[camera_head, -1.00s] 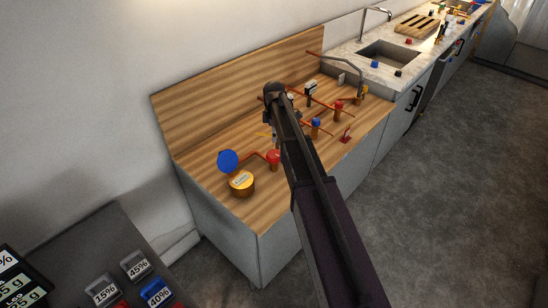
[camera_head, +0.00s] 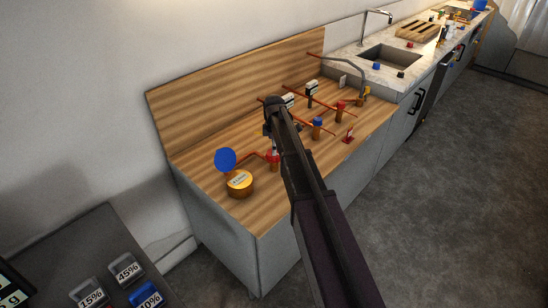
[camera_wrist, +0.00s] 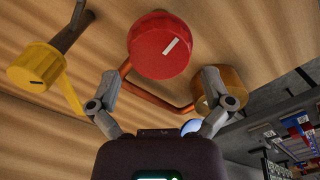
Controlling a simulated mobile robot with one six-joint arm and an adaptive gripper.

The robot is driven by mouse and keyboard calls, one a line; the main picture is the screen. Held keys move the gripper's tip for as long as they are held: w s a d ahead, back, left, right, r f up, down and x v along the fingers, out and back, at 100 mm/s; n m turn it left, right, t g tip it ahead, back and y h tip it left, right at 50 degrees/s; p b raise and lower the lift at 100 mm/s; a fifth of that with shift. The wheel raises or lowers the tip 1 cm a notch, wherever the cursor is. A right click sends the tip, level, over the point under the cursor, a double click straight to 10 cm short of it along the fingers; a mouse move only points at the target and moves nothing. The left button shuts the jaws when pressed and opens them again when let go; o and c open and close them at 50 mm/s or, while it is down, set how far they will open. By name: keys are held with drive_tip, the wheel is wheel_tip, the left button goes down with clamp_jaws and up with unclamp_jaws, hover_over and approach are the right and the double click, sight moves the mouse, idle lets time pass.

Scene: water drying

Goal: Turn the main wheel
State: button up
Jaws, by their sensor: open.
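A round red wheel (camera_wrist: 160,45) with a white mark on its face sits at the top centre of the wrist view, on a copper pipe. In the head view the red wheel (camera_head: 272,155) is partly hidden by my arm. I cannot tell from any label whether it is the main wheel. My gripper (camera_wrist: 160,80) is open and empty, its two fingers apart on either side below the wheel. No contact shows. In the head view my gripper (camera_head: 271,142) is at the wheel, largely hidden by its own arm.
A brass meter (camera_head: 240,186) with a blue lid (camera_head: 225,159) stands close to the wheel. A yellow knob (camera_wrist: 36,67) is to the left in the wrist view. A blue-topped valve (camera_head: 318,125) and red-topped valve (camera_head: 340,107) stand right of my arm. A wooden backboard (camera_head: 230,92) rises behind.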

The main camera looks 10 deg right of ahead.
drive_tip(key=shift+f+b, duration=1.2)
drive_tip(key=shift+f, duration=0.3)
drive_tip(key=c, duration=0.8)
